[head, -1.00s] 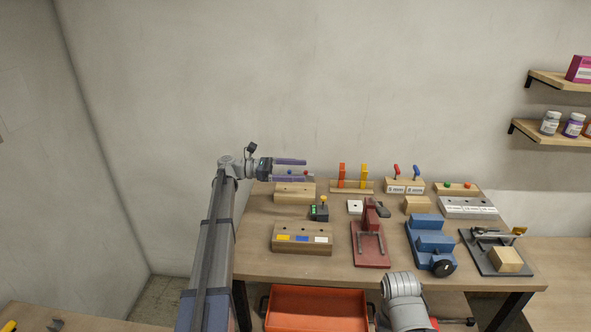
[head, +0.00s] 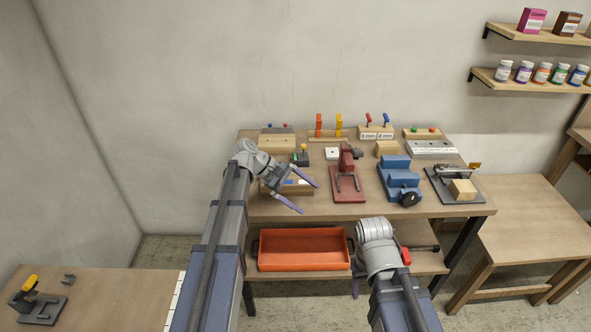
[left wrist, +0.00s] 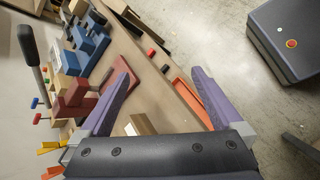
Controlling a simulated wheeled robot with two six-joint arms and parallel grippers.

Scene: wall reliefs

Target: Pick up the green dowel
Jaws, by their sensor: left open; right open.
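I cannot make out a green dowel for certain. A small green-topped piece (head: 431,129) stands beside a red one on a wooden base at the back of the workbench (head: 300,208) in the head view.
A red vise-like fixture (head: 347,184), a blue machine (head: 399,181) and a dark clamp plate (head: 455,185) stand on the bench. An orange tray (head: 303,264) sits on the shelf below. A side table (head: 110,295) is at lower left.

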